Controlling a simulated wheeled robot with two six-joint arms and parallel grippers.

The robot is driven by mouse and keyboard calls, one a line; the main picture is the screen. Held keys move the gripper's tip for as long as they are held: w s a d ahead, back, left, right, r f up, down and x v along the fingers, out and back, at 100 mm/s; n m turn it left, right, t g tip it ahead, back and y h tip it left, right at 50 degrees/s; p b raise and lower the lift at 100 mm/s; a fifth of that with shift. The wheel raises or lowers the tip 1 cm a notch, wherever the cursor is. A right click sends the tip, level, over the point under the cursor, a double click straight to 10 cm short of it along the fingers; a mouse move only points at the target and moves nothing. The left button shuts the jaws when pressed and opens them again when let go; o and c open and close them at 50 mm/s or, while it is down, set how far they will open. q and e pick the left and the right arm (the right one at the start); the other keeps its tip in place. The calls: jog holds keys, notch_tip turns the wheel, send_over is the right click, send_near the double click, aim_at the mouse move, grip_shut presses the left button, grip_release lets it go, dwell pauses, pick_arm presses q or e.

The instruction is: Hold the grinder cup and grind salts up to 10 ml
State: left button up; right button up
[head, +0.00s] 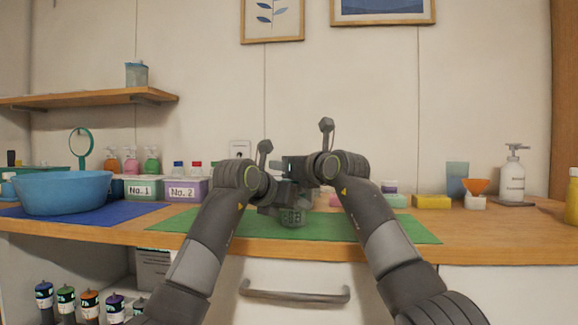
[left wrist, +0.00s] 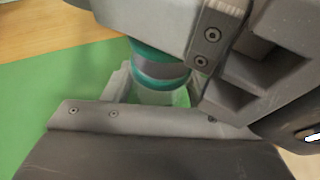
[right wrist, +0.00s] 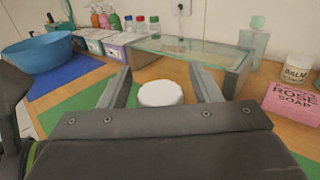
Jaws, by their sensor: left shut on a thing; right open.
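The grinder cup (left wrist: 160,68) has green and grey bands and a clear lower part, seen in the left wrist view above the green mat (left wrist: 60,95). My left gripper (left wrist: 152,90) is shut on it. In the right wrist view, a white faceted knob or cap (right wrist: 160,93), apparently the grinder's top, lies between the spread fingers of my right gripper (right wrist: 160,76). That gripper is open, with gaps visible beside the knob. In the head view both grippers meet above the mat and hide most of the grinder. Salt and scale marks cannot be made out.
A blue basin (head: 62,190) stands on a blue mat at left, near boxes marked No. 1 (head: 139,189) and No. 2 (head: 181,190). A glass-topped stand (right wrist: 195,52) is behind the knob. A pink soap box (right wrist: 292,102) and balm jar (right wrist: 297,70) are at right.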

jog(key=shift+w+a, duration=0.15)
jog(key=shift+w, duration=0.1)
jog(key=c, duration=1)
jog(key=shift+w+m+t+h, duration=0.1)
jog(key=shift+m+t+h, duration=0.6)
jog(key=shift+h, duration=0.4)
jog(key=o, duration=1)
jog(key=shift+n+g+y, duration=0.3)
jog(key=shift+g+y, duration=0.1)
jog(key=shift+y, duration=0.2)
